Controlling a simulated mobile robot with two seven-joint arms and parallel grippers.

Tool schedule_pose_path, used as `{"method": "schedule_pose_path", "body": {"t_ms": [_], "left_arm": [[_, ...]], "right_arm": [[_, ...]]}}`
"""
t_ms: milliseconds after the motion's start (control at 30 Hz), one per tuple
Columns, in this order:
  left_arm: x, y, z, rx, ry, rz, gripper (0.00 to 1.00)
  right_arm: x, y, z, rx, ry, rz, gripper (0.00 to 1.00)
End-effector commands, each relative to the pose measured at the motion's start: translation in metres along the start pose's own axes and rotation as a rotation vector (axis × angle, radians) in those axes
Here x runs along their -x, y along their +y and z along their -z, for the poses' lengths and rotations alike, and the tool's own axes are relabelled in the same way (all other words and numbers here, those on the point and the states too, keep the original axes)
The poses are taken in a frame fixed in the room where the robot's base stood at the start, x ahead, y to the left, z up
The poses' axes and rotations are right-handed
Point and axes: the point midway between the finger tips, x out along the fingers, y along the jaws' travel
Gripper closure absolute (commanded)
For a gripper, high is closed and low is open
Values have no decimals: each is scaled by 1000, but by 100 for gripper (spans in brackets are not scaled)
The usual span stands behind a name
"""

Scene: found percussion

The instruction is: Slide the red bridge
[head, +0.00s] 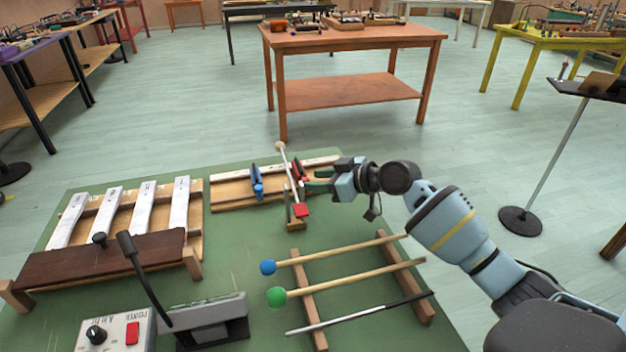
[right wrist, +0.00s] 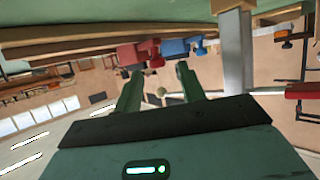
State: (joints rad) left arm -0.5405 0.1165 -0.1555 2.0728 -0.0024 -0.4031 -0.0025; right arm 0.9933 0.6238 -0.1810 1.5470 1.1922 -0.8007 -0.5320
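The red bridge (head: 303,174) sits on the long wooden string board (head: 228,191) at the back of the green table. The blue bridge (head: 256,184) stands to its left on the same board. My right gripper (head: 315,181) is just right of the red bridge, with its green fingers pointing left. In the right wrist view its fingers (right wrist: 159,70) are apart with nothing between them. The red bridge (right wrist: 135,54) shows just beyond the fingertips, nearer the left finger, and the blue bridge (right wrist: 183,47) is behind it. Contact cannot be told. My left gripper is out of view.
A tilted rod with a white ball and red block (head: 301,210) stands in front of the red bridge, close to my gripper. Mallets (head: 345,256) lie on a wooden rack in front. White bars (head: 145,207) and a control box (head: 118,331) are at left.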

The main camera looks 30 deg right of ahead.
Motion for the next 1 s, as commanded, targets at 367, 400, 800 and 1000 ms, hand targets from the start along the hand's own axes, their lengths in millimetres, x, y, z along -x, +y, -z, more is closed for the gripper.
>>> {"method": "schedule_pose_path", "body": {"t_ms": [367, 400, 800, 1000], "left_arm": [[1, 0, 1, -1, 1, 0, 100], [1, 0, 1, -1, 1, 0, 100], [1, 0, 1, -1, 1, 0, 100], [1, 0, 0, 1, 1, 0, 100]], "right_arm": [[53, -1, -1, 0, -2, 1, 60], [55, -1, 0, 0, -2, 2, 60], [58, -1, 0, 0, 0, 3, 60], [58, -1, 0, 0, 0, 3, 60]]}}
